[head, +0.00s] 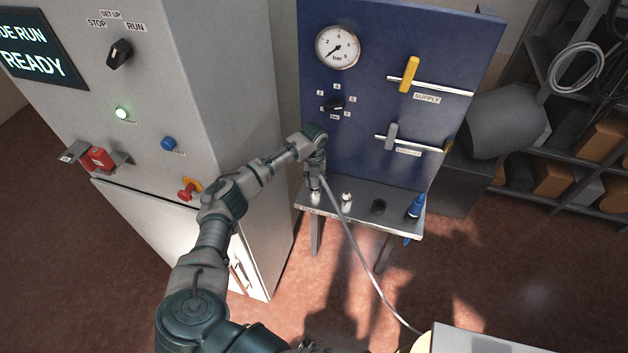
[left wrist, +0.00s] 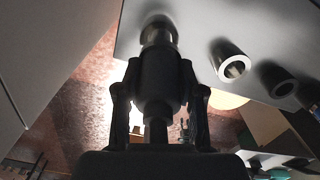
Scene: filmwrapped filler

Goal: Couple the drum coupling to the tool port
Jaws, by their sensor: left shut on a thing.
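My left gripper (head: 315,172) is over the left end of the small grey shelf (head: 360,212) on the blue panel. In the left wrist view its two fingers (left wrist: 159,78) close on the sides of a dark cylindrical coupling (left wrist: 158,92), taken as the drum coupling. A pale hose (head: 350,235) runs from the gripper down to the lower right. The coupling lines up with a metal port (head: 315,198) at the shelf's left end, also in the left wrist view (left wrist: 158,33). I cannot tell whether it is fully seated. The port's label is too small to read. My right gripper is not in view.
A second metal port (head: 347,199), a dark port (head: 379,207) and a blue coupling (head: 416,205) stand to the right on the shelf. The panel carries a gauge (head: 337,47), a yellow handle (head: 409,74) and a grey handle (head: 391,136). A grey cabinet (head: 225,90) stands close left.

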